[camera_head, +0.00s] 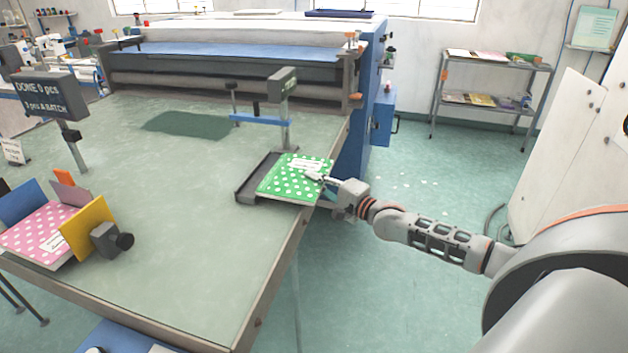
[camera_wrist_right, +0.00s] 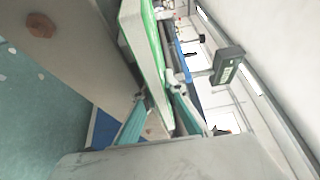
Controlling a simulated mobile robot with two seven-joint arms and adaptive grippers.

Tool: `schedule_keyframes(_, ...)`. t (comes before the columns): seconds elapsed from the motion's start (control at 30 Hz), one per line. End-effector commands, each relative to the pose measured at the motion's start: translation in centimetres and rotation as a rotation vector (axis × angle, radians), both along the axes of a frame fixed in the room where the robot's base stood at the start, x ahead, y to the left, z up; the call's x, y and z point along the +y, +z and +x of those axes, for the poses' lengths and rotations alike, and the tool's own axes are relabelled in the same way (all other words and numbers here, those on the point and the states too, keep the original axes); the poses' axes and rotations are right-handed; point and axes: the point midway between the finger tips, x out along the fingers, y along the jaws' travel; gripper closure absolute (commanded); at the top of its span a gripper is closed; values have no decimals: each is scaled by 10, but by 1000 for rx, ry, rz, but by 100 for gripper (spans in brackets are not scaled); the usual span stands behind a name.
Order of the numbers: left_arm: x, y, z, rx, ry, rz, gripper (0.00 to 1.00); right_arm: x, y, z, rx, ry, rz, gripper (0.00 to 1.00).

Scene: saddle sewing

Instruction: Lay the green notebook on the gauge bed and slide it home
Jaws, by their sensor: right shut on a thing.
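The green notebook (camera_head: 288,180) with white dots and a white label lies over the gauge bed (camera_head: 247,192), whose dark rim shows along its left and back sides. Whether it rests flat on the bed is hard to tell. My right gripper (camera_head: 322,178) reaches in from the right and is shut on the notebook's right edge. In the right wrist view, the notebook (camera_wrist_right: 148,50) shows edge-on between the fingertips of my right gripper (camera_wrist_right: 158,97). My left gripper is not in view.
A post with a grey display (camera_head: 282,84) and a blue bar (camera_head: 262,119) stand behind the bed. A pink dotted notebook (camera_head: 40,232) sits among coloured dividers at the left. A sign post (camera_head: 48,95) stands farther back. The table's middle is clear.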

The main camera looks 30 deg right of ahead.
Motion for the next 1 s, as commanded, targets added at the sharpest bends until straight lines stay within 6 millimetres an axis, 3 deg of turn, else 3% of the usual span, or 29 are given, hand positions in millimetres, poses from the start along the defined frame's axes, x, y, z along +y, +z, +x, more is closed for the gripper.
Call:
schedule_keyframes(0.03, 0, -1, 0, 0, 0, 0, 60, 0, 1, 0, -3, 0, 1, 100)
schedule_keyframes(0.1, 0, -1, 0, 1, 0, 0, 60, 0, 1, 0, -2, 0, 1, 76)
schedule_keyframes(0.13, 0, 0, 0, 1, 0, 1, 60, 0, 0, 0, -2, 0, 1, 70)
schedule_keyframes(1.0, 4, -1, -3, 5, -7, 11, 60, -2, -14, -5, 19, 0, -6, 70)
